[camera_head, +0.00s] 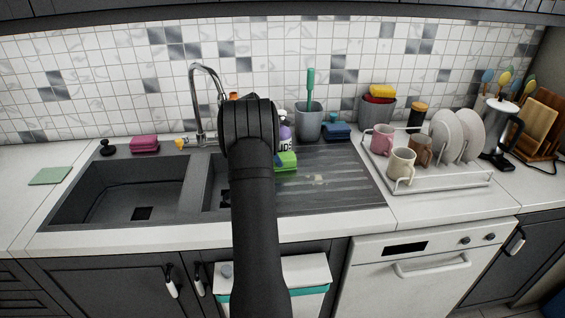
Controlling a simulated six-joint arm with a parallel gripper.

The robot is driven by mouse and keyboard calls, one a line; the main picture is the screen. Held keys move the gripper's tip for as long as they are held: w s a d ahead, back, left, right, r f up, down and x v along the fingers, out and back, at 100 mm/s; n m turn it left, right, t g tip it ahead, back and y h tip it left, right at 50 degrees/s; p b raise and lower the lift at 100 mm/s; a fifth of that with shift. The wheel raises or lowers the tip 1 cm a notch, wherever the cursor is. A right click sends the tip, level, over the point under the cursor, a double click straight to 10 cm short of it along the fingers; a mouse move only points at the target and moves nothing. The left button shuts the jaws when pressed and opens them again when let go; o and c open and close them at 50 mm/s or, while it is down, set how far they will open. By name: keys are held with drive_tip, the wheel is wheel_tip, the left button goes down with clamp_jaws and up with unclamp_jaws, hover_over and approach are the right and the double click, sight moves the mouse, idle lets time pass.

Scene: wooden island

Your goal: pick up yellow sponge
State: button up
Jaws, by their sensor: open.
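A yellow sponge (382,91) lies on top of a red sponge (379,99) at the mouth of a grey holder (376,111), against the back wall to the right of the sink. My gripper (249,120) is over the sink's middle, left of the yellow sponge and well apart from it. I see my gripper from behind, so its fingertips are hidden. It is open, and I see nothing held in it.
A grey cup (309,122) with a green brush and a blue item (336,130) stand left of the holder. The faucet (205,95) and bottles stand near my gripper.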

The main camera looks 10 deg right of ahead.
drive_tip(key=shift+d+f, duration=0.15)
drive_tip(key=shift+f, duration=0.2)
drive_tip(key=c, duration=0.6)
drive_tip(key=shift+r, duration=0.15)
drive_tip(key=shift+s+r, duration=0.2)
drive_tip(key=shift+r, duration=0.35)
wheel_tip(320, 180, up, 6)
drive_tip(key=shift+f, duration=0.15)
drive_tip(key=s, duration=1.9)
drive_tip(key=shift+s, duration=0.3)
